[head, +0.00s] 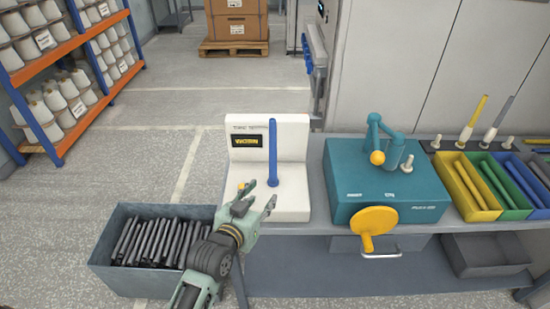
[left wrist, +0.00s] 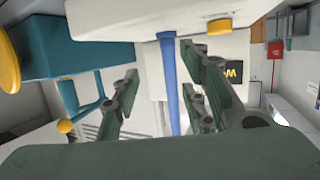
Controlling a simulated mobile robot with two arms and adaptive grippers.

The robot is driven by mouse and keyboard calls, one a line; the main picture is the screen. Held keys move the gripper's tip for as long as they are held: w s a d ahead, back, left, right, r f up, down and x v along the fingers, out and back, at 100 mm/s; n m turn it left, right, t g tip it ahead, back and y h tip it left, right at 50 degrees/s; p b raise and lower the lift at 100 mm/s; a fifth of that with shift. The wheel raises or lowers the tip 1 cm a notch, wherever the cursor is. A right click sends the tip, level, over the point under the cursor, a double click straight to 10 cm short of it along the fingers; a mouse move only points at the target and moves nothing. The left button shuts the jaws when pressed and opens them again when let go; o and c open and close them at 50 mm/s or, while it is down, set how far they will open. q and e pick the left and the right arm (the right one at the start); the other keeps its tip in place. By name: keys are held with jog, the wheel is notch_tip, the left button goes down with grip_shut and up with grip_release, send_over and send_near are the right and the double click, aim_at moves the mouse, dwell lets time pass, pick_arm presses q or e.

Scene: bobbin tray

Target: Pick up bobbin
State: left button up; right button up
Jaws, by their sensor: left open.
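A blue bobbin (head: 273,150), a slim tube, stands upright on the base of the white tester (head: 292,200). My left gripper (head: 260,197) is open just left of and in front of the bobbin's lower part. In the left wrist view the bobbin (left wrist: 171,80) shows between the spread fingers of the left gripper (left wrist: 158,85), with a gap on each side. I cannot tell whether any finger touches it. My right gripper is not in view.
A grey bin (head: 110,262) of dark tubes stands at lower left, under my arm. A teal machine (head: 345,185) with a yellow knob sits right of the tester. Colored trays (head: 483,213) of tubes lie further right. Shelves of cones stand at upper left.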

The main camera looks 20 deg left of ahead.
aim_at(272, 154)
pick_arm(q)
jog(key=w+r+t, duration=0.1)
jog(key=w+r, duration=0.1)
jog(key=w, duration=0.2)
jog(key=w+r+t+p, duration=0.1)
jog(key=w+r, duration=0.1)
jog(key=w, duration=0.2)
jog(key=w+r+n+t+y+p, duration=0.1)
jog(key=w+r, duration=0.1)
jog(key=w, duration=0.2)
jog(key=shift+a+r, duration=0.1)
jog(key=shift+r, duration=0.1)
jog(key=shift+w+f, duration=0.1)
jog(key=shift+w, duration=0.2)
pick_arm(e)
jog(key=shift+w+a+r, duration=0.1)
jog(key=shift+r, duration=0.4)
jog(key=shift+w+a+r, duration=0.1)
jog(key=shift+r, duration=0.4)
pick_arm(q)
jog(key=shift+c, duration=0.2)
grip_shut()
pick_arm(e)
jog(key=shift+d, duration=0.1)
